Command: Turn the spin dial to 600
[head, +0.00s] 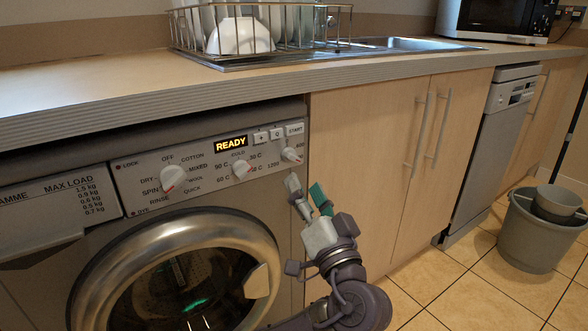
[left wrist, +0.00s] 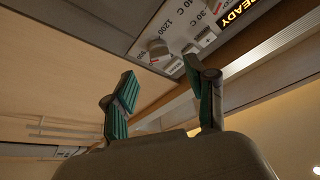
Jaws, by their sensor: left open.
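The spin dial (head: 291,155) is a small pale knob at the right end of the washing machine's control panel, below the start button. It also shows in the left wrist view (left wrist: 158,48), with 1200 printed beside it. The setting it points to is too small to read surely. My left gripper (head: 306,188) is open and empty, just below the dial and apart from it. In the left wrist view, its green-padded fingers (left wrist: 160,70) are spread, with the dial seen beyond the gap between them. My right gripper is not in view.
The washing machine's panel has two other dials, a temperature dial (head: 241,168) and a programme dial (head: 172,178), and a READY display (head: 231,144). The round door (head: 250,233) bulges below. The worktop (head: 100,85) overhangs the panel. Cupboard doors (head: 360,170) stand to the right.

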